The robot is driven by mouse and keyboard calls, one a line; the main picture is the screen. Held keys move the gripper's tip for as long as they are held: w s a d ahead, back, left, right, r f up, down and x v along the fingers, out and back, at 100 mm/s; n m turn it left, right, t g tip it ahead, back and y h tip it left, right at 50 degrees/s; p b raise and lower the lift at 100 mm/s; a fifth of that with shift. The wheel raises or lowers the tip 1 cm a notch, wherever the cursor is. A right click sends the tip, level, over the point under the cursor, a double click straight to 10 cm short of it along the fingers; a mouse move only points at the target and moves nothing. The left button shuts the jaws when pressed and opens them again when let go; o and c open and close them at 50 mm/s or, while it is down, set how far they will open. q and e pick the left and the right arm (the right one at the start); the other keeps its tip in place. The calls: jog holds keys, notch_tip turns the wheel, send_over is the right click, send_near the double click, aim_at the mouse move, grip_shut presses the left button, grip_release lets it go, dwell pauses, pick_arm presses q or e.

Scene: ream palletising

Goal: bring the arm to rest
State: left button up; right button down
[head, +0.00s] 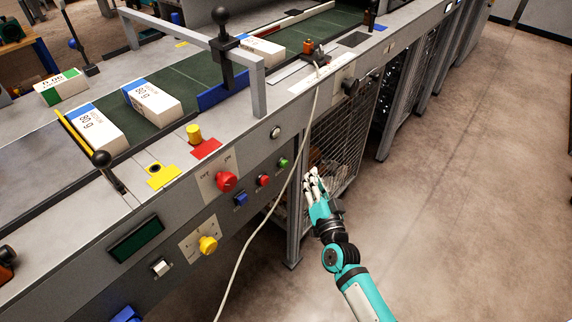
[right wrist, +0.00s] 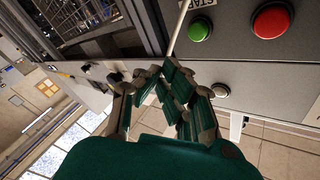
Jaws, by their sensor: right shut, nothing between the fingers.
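My right gripper (head: 314,182) hangs in the air just in front of the machine's front panel, beside the wire-mesh cage. It is shut and empty. In the right wrist view the right gripper's fingers (right wrist: 172,85) come together, with the panel and its buttons behind them. My left gripper is not in the head view.
A conveyor machine carries paper reams (head: 154,103) on its green belt (head: 205,72). Its front has a red knob (head: 227,181), a yellow knob (head: 208,244) and a green button (head: 283,162). A white cable (head: 262,222) hangs down the front. The floor (head: 460,180) on the right is clear.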

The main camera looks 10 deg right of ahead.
dwell(0.3)
jog(key=s+f+n+g+y, duration=0.1)
jog(key=s+f+n+g, duration=0.45)
jog(key=f, duration=0.95)
jog(key=s+f+g, duration=0.3)
jog(key=s+f, duration=0.6)
jog(key=f, duration=0.6)
jog(key=s+d+f+n+g, duration=0.1)
jog(key=s+f+g, duration=0.2)
jog(key=s+f, duration=0.3)
jog(key=s+d+f+n+g+h, duration=0.1)
jog(key=s+f, duration=0.5)
jog(key=s, duration=1.1)
jog(key=s+d+f+n+g, duration=0.2)
jog(key=s+f+g, duration=0.3)
jog(key=s, duration=0.7)
jog(key=shift+d+f+g, duration=0.35)
jog(key=shift+d+f, duration=0.2)
jog(key=shift+f, duration=0.15)
jog(key=c, duration=2.1)
grip_release()
